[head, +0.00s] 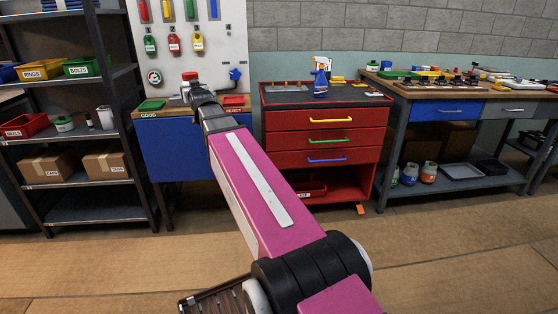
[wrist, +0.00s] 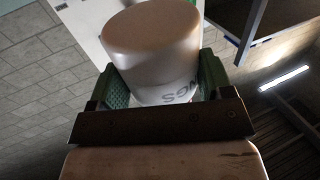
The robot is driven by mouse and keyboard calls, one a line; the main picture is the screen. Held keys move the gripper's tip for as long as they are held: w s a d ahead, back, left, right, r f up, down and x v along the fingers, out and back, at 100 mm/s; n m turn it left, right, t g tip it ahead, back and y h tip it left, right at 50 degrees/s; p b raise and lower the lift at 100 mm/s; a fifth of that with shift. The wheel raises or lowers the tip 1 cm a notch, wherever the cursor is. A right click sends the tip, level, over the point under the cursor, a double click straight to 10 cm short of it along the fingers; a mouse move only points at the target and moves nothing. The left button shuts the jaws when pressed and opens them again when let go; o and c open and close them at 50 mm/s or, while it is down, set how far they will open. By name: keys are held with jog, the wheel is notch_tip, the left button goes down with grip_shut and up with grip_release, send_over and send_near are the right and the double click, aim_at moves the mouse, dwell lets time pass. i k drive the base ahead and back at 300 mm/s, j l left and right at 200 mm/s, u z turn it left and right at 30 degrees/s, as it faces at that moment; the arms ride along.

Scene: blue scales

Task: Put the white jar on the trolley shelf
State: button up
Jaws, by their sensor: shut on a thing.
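The white jar (wrist: 160,88) is held between the green-padded fingers of my gripper (wrist: 162,82) in the wrist view. Its broad pale brownish end faces the top of the picture, and part of its dark lettering shows upside down. The red trolley (head: 318,118) stands right of the arm.
A blue-fronted workbench (head: 172,150) with a green tray (head: 151,105) and red tray (head: 234,101) stands left of the trolley. A blue spray bottle (head: 320,83) is on the trolley top. A dark rack (head: 85,178) stands far left, another bench (head: 455,179) right. The floor in front is clear.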

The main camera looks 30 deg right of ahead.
aim_at(344, 191)
jog(key=z, duration=1.35)
jog(key=i+l+z, duration=0.25)
jog(key=l, duration=0.25)
jog(key=i+l+z, duration=0.2)
jog(key=i+l, duration=0.25)
